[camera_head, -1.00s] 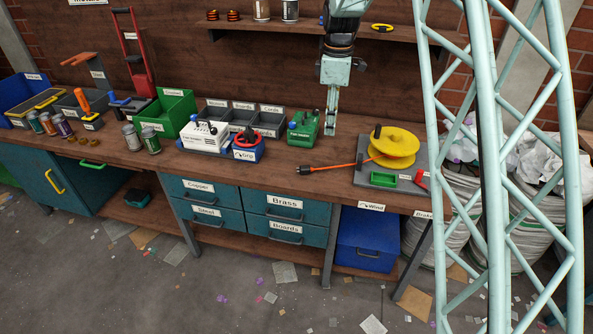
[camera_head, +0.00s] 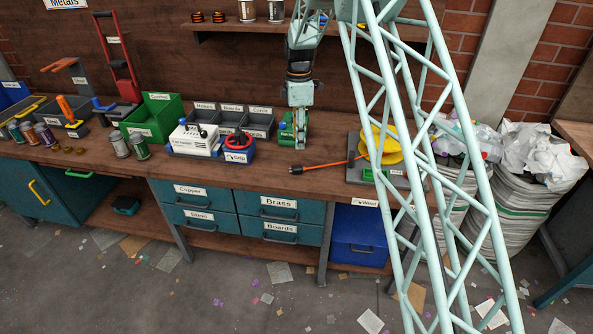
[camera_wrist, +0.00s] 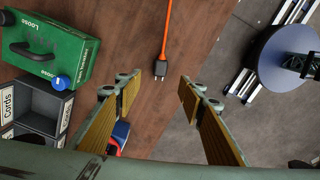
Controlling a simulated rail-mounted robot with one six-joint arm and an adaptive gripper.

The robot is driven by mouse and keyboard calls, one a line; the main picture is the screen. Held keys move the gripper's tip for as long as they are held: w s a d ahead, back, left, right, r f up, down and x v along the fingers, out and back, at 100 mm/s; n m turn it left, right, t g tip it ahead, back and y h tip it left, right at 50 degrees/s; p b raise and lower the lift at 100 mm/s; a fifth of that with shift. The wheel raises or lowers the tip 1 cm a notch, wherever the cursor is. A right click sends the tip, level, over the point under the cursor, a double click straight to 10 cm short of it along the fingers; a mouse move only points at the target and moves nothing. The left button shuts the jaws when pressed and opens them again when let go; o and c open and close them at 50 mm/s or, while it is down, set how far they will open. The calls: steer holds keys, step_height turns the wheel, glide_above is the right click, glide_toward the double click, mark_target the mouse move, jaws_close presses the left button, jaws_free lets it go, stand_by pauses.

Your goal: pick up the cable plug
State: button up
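The cable plug (camera_head: 280,168) is small and dark, on the end of an orange cord (camera_head: 318,163), and lies on the wooden bench near its front edge. In the wrist view the plug (camera_wrist: 160,69) has its prongs facing my gripper (camera_wrist: 155,92), between the lines of the two fingers and ahead of their tips. My gripper is open, with its fingers wide apart and nothing between them. In the head view my gripper (camera_head: 301,143) is above the bench, behind and slightly right of the plug. The cord runs right to a yellow reel (camera_head: 388,142), partly hidden behind the pale lattice.
A green tester box (camera_head: 286,132) stands close beside my gripper; it also shows in the wrist view (camera_wrist: 52,50). A white device (camera_head: 192,140) and open grey bins (camera_head: 232,120) stand to the left. The bench around the plug is clear.

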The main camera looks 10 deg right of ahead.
steer(key=b, duration=0.1)
glide_above(298, 166)
steer(key=shift+f, duration=4.3)
steer(key=shift+f, duration=0.1)
steer(key=shift+s+f+b, duration=0.1)
steer(key=shift+f+b, duration=0.45)
steer(key=shift+f, duration=1.95)
steer(key=shift+c, duration=0.3)
steer(key=c, duration=1)
steer(key=shift+o, duration=0.2)
steer(key=shift+r, duration=0.1)
